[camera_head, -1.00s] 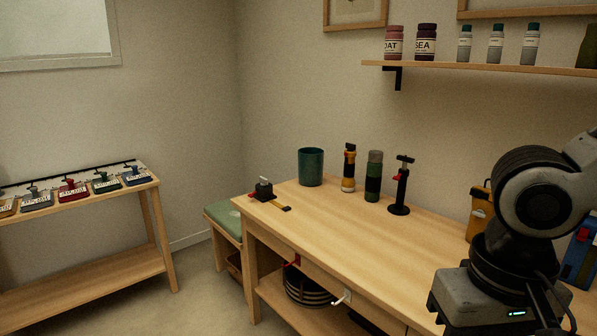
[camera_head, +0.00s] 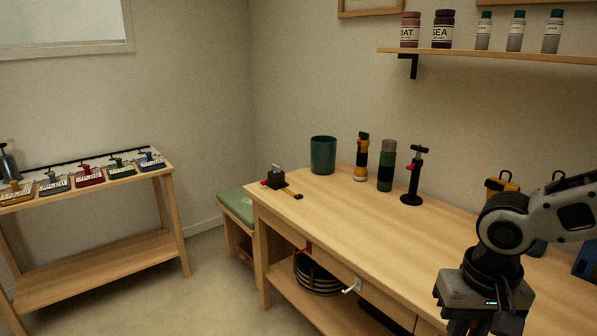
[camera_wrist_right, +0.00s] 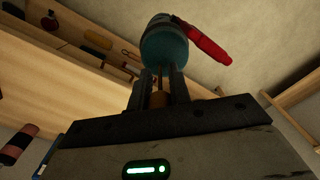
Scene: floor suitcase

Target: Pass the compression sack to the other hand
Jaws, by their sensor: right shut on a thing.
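In the right wrist view my right gripper (camera_wrist_right: 160,90) is shut on a small orange-brown part between its fingers. Just beyond the fingertips is a rounded teal thing with a grey end (camera_wrist_right: 163,45), and a red strip (camera_wrist_right: 207,45) reaches out to its right. This looks like the compression sack, but its full shape is hidden by the gripper. In the head view my right arm comes in from the right, in front of the workbench (camera_head: 350,220); its fingertips are cut off by the lower edge, and the held thing is hidden. My left gripper is not in view.
The bench holds a teal cup (camera_head: 323,155), a yellow-black flashlight (camera_head: 361,160), a green-black bottle (camera_head: 386,165), a black stand (camera_head: 412,178) and a black-yellow tool (camera_head: 277,178). A low rack (camera_head: 90,260) with coloured tagged items stands left. Open floor lies between rack and bench.

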